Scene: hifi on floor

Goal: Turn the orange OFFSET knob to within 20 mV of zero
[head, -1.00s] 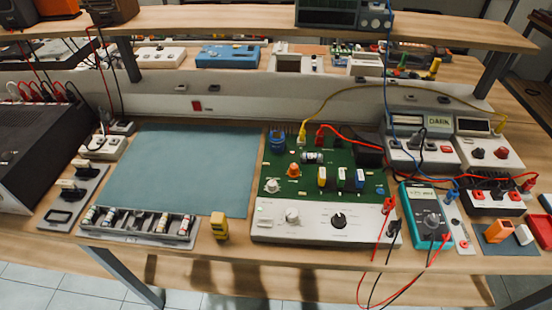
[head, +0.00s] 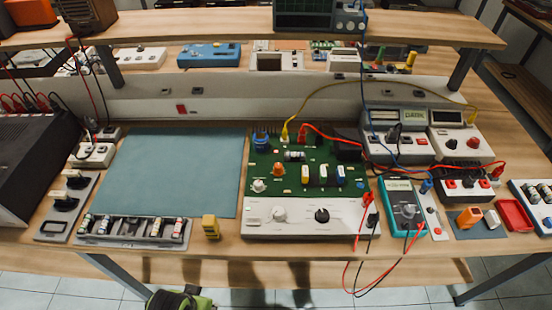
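The orange OFFSET knob (head: 278,169) stands on the left part of the green circuit board (head: 322,180), between a blue part above it and a white knob below it. The board sits behind a white front panel (head: 298,218) with a white knob and a black knob. A teal multimeter (head: 403,208) lies to the right of the board; its display is too small to read. Red and black leads run from it. Neither of my grippers shows in the head view.
A teal mat (head: 172,170) lies clear to the left of the board. A yellow block (head: 210,226) sits near the front edge, beside a grey tray (head: 135,231) of parts. Meter boxes (head: 408,135) stand at the back right. Red, yellow and blue leads cross above the board's back and right side.

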